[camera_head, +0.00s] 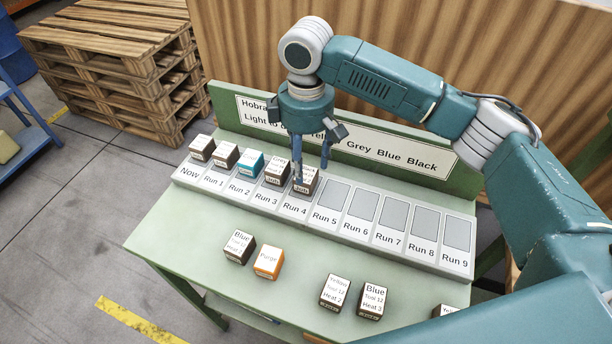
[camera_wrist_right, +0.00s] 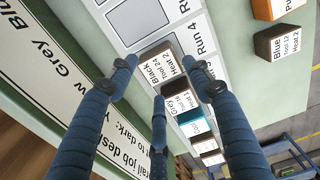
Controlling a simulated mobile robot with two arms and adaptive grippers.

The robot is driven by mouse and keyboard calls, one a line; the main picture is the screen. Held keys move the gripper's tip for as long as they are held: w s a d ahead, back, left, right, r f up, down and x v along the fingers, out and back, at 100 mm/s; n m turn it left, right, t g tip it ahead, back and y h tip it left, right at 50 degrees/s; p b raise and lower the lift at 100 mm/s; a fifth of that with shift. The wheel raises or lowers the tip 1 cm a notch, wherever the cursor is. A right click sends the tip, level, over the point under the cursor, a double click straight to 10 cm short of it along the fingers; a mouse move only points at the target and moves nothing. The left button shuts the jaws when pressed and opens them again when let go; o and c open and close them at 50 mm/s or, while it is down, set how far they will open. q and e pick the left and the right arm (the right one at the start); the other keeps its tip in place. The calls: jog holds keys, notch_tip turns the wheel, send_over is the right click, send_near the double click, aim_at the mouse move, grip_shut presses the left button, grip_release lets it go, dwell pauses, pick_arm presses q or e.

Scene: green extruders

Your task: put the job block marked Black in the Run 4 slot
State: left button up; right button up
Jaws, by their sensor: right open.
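The job block marked Black (camera_wrist_right: 160,68), brown with a white label reading Tool 24, Heat 2, sits in the Run 4 slot of the grey rail. In the head view this block (camera_head: 304,187) is partly hidden by my fingers. The Run 4 label (camera_head: 295,208) shows in front of it. My right gripper (camera_head: 312,176) is open just above the block. In the wrist view its fingers (camera_wrist_right: 159,62) stand around the block, with one on either side; whether they touch it I cannot tell. My left gripper is not in view.
Blocks fill Now to Run 3, including a teal block (camera_head: 250,163) in Run 2 and a Grey block (camera_wrist_right: 180,103) in Run 3. Run 5 (camera_head: 331,195) to Run 9 are empty. An orange Purge block (camera_head: 268,261) and several job blocks stand in front. A sign board (camera_head: 400,152) rises behind.

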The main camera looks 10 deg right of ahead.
aim_at(306, 174)
notch_tip(306, 174, up, 6)
jog(key=b, duration=0.1)
jog(key=shift+r, duration=0.2)
dwell(0.4)
